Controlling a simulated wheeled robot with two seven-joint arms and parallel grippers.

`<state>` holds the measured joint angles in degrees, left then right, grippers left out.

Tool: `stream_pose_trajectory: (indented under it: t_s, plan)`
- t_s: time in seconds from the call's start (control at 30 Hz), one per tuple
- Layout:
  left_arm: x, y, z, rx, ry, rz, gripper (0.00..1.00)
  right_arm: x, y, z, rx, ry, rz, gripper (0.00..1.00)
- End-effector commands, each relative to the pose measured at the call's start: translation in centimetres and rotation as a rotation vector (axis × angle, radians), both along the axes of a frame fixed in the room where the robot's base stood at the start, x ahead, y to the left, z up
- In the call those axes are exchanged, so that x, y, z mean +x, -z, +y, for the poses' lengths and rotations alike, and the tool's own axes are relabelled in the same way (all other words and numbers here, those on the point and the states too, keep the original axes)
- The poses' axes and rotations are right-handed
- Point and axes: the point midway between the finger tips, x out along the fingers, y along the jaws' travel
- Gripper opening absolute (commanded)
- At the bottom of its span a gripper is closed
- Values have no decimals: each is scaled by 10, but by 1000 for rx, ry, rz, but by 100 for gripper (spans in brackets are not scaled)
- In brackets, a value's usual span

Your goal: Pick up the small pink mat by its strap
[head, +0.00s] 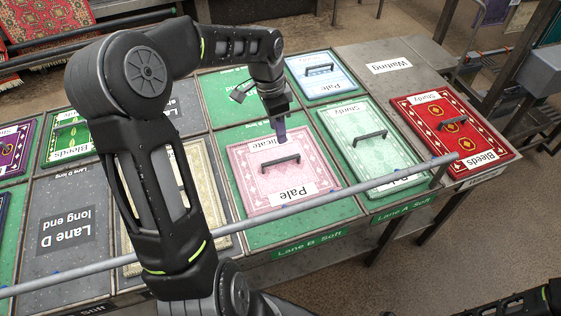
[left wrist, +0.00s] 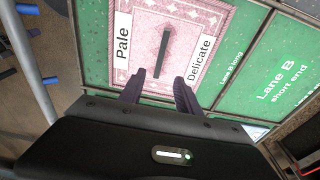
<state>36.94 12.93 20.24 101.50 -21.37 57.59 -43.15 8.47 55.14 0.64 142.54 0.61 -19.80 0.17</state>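The small pink mat (head: 246,179) lies flat on the green Lane B panel, with labels reading "Pale" and "Delicate". Its dark strap (head: 281,162) stands across its middle like a handle. My left gripper (head: 279,139) points down over the mat's far part, close to the strap on its far side. In the left wrist view its two purple fingers (left wrist: 159,91) are apart with nothing between them. The strap (left wrist: 162,52) shows ahead of the fingertips there, on the pink mat (left wrist: 193,22), roughly in line with the gap.
A green mat (head: 370,148) lies right of the pink one, a blue mat (head: 322,84) behind, and a red mat (head: 480,131) farther right. A beige mat (head: 206,182) lies to the left. A grey rail (head: 345,188) runs along the near side above the table.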

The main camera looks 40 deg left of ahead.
Motion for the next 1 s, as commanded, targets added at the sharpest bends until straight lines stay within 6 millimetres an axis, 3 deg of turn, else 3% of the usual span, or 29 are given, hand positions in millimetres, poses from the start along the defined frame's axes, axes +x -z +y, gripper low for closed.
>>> stream_pose_trajectory:
  t_s: [0.03,0.1,0.4,0.83,1.0]
  plan:
    - [0,15,0,0,0,0,40,0,14,0,2,0,-3,36]
    - [0,25,0,0,0,0,40,1,24,1,4,-1,-6,36]
    - [0,62,0,1,0,-1,40,5,57,4,14,-5,-20,36]
    - [0,63,0,0,0,0,40,5,56,4,16,-6,-23,36]
    - [1,79,-2,-2,0,3,40,5,55,4,16,-6,-23,36]
